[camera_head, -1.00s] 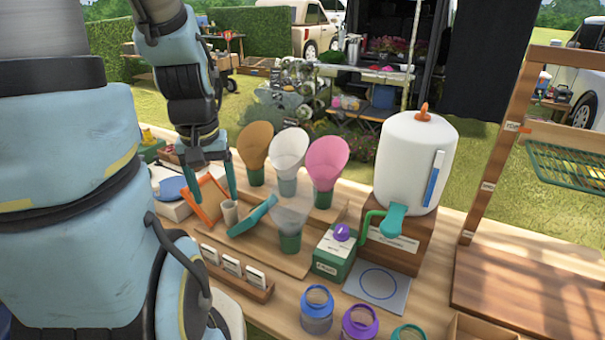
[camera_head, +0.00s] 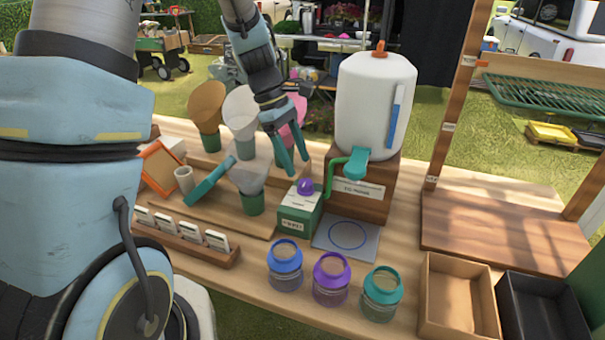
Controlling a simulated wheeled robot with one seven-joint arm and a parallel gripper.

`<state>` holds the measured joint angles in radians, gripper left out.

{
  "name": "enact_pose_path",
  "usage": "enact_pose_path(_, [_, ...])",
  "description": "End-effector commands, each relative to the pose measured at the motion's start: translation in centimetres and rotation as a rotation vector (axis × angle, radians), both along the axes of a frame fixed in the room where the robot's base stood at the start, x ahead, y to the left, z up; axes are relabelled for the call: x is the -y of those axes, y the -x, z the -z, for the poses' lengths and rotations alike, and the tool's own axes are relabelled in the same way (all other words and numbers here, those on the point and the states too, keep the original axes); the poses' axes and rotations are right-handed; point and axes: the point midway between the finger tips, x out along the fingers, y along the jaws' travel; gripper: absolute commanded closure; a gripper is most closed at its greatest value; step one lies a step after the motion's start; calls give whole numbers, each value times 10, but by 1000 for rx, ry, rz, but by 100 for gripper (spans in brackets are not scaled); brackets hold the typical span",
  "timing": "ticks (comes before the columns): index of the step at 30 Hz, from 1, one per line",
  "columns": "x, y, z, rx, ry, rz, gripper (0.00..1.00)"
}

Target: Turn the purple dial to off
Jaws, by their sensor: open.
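The purple dial (camera_head: 305,187) sits on top of a green box (camera_head: 299,221) with a pale upper face, on the wooden table. The dial's markings are too small to read. My gripper (camera_head: 297,164) is open and empty, with its teal fingers pointing down. In the picture it is just above the dial, in front of the pink cone; I cannot tell its exact height or depth. A green tube (camera_head: 331,176) runs from the box to the white dispenser (camera_head: 372,105), which stands on a wooden block.
Jars with blue (camera_head: 285,256), purple (camera_head: 332,269) and teal (camera_head: 382,285) lids stand in front of the box. A grey mat (camera_head: 346,249) lies at its right. Paper cones (camera_head: 207,105) stand behind left. Empty trays (camera_head: 450,300) and a wooden rack are at right.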

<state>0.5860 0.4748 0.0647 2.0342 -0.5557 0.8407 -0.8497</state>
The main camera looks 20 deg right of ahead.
Motion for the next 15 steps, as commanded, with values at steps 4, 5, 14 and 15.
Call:
enact_pose_path(4, [6,8,23,-2,-2,1,29])
enact_pose_path(5, [7,9,27,-3,-1,1,29])
enact_pose_path(14, [12,14,45,2,0,1,29])
enact_pose_path(15, [12,14,45,2,0,1,29])
